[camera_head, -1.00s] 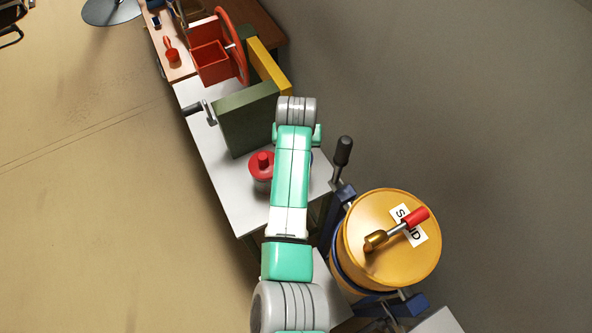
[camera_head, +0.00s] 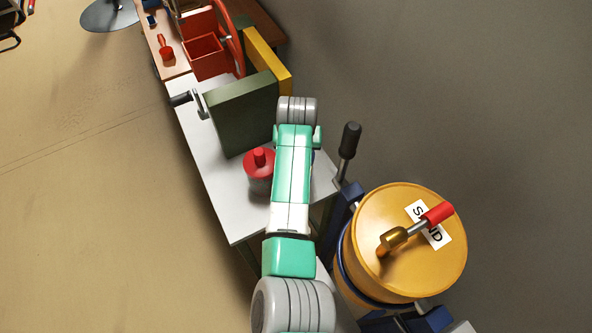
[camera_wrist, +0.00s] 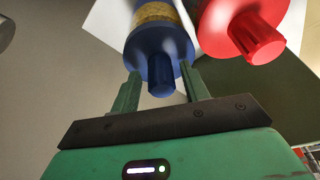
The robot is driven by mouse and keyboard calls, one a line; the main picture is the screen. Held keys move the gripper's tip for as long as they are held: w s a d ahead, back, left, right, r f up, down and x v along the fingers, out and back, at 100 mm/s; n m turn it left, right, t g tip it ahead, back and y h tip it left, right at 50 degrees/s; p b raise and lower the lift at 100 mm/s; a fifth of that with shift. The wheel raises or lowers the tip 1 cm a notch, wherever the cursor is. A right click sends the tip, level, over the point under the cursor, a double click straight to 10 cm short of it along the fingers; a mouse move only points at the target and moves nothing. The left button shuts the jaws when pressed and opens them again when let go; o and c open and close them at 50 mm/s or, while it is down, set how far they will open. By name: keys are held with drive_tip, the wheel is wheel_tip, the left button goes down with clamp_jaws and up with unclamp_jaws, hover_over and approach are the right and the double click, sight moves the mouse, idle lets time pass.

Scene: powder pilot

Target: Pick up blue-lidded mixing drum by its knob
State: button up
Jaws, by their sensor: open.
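The blue-lidded mixing drum (camera_wrist: 150,45) shows in the wrist view, with a yellowish band above its blue lid and a blue knob (camera_wrist: 161,75). My gripper (camera_wrist: 163,80) is open, and the knob shows between its two green fingers. I cannot tell how far the fingertips reach along the knob; no grip on it shows. In the head view my arm hides nearly all of this drum and my gripper.
A red-lidded drum (camera_head: 259,172) stands close beside the blue one on the white table (camera_head: 237,212); it also shows in the wrist view (camera_wrist: 243,28). A dark green box with a crank (camera_head: 243,112) stands behind. A yellow drum labelled SAND (camera_head: 405,250) is at the right.

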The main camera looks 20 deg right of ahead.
clamp_jaws()
drive_tip(key=shift+r+p, duration=3.4)
drive_tip(key=shift+r, duration=0.2)
